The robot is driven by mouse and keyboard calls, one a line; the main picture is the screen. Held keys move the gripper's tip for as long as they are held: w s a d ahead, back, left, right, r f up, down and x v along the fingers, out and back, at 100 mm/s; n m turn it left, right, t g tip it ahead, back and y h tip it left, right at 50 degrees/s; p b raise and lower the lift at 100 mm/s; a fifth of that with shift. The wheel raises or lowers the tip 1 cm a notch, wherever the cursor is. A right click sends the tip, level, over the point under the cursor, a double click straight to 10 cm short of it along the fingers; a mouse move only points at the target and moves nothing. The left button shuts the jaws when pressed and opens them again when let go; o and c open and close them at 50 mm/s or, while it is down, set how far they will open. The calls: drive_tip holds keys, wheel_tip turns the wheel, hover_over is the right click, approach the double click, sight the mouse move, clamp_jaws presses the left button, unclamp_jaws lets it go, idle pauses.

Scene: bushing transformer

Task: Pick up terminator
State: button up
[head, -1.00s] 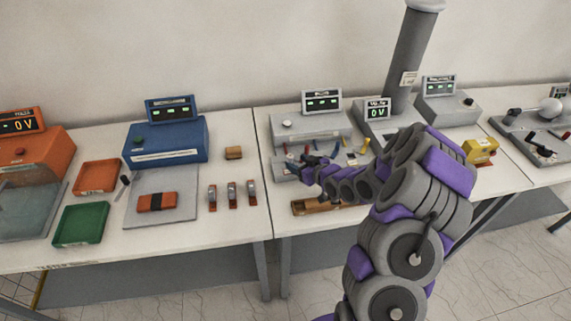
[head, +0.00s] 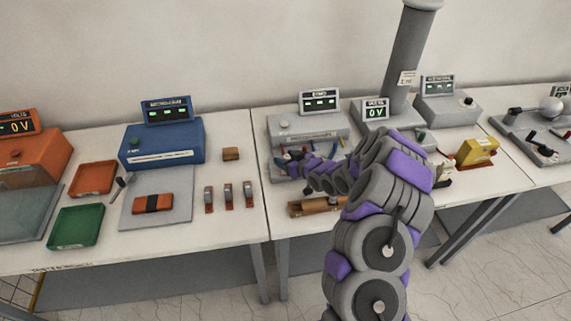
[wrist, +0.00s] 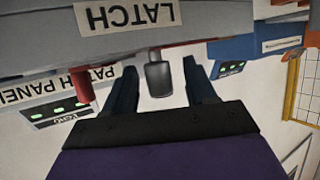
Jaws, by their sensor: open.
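My gripper (wrist: 157,68) is open in the wrist view, one dark finger on each side of a short dark grey cylinder (wrist: 158,78). The cylinder may be the terminator; no label on it shows. It sits beside the grey panel lettered LATCH (wrist: 130,16), which appears upside down. I cannot tell whether the fingers touch the cylinder. In the head view my gripper (head: 281,163) is at the left front of the grey patch panel unit (head: 278,171) with its coloured plugs. The cylinder cannot be made out there.
A red peg (wrist: 82,84) stands close to the left finger in the wrist view. In the head view a wooden tray (head: 306,208) lies in front of the panel. Several small upright pieces (head: 229,195) and a wooden block (head: 231,154) stand to the left.

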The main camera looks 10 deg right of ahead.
drive_tip(key=shift+d, duration=0.45)
drive_tip(key=shift+c, duration=1.3)
drive_tip(key=shift+a, duration=0.75)
drive_tip(key=c, duration=0.7)
drive_tip(key=shift+d, duration=0.45)
clamp_jaws()
drive_tip(key=shift+a, duration=0.1)
